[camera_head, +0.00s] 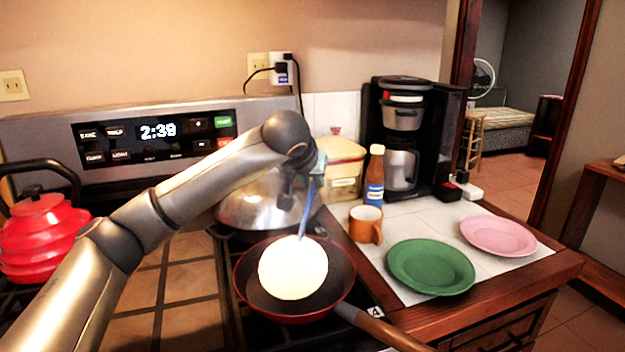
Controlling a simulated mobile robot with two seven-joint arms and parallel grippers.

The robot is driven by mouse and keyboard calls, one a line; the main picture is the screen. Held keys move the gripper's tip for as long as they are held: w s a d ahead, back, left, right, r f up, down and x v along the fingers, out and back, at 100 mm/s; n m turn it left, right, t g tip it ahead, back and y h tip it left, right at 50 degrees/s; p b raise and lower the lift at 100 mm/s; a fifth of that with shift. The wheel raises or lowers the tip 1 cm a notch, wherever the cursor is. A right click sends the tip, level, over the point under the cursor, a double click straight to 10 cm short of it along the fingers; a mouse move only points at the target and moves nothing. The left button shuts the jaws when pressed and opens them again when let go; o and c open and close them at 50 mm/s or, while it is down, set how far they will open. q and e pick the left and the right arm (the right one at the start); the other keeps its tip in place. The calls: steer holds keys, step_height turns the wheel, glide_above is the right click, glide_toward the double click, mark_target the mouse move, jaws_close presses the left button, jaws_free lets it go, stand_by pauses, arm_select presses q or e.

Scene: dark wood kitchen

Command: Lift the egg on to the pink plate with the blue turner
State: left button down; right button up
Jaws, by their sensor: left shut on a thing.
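My left gripper (316,168) is shut on the handle of the blue turner (306,212), above the red-rimmed frying pan (340,284). The turner points down toward the pan, and its lower end is hidden behind the egg. The egg (292,268) shows as a bright, pale round shape over the pan; I cannot tell whether it rests on the turner or on the pan. The pink plate (498,236) lies empty on the white-tiled counter at the right. My right gripper is not in view.
A green plate (430,267) lies between the pan and the pink plate. An orange mug (366,224), a sauce bottle (375,180) and a coffee maker (402,135) stand behind it. A metal lid (262,205) is behind the pan. A red kettle (42,235) stands far left.

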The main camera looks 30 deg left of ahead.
arm_select(q)
step_height(320, 180, up, 3)
steer(key=shift+w+f+p, duration=0.15)
steer(key=shift+f+p, duration=0.05)
steer(key=shift+p, duration=0.85)
step_height(320, 180, up, 2)
steer(key=shift+w+a+p, duration=0.1)
steer(key=shift+w+p, duration=0.05)
steer(key=shift+p, duration=0.9)
steer(key=shift+w+r+p, duration=0.15)
steer(key=shift+r+p, duration=1.15)
steer(key=shift+p, duration=0.1)
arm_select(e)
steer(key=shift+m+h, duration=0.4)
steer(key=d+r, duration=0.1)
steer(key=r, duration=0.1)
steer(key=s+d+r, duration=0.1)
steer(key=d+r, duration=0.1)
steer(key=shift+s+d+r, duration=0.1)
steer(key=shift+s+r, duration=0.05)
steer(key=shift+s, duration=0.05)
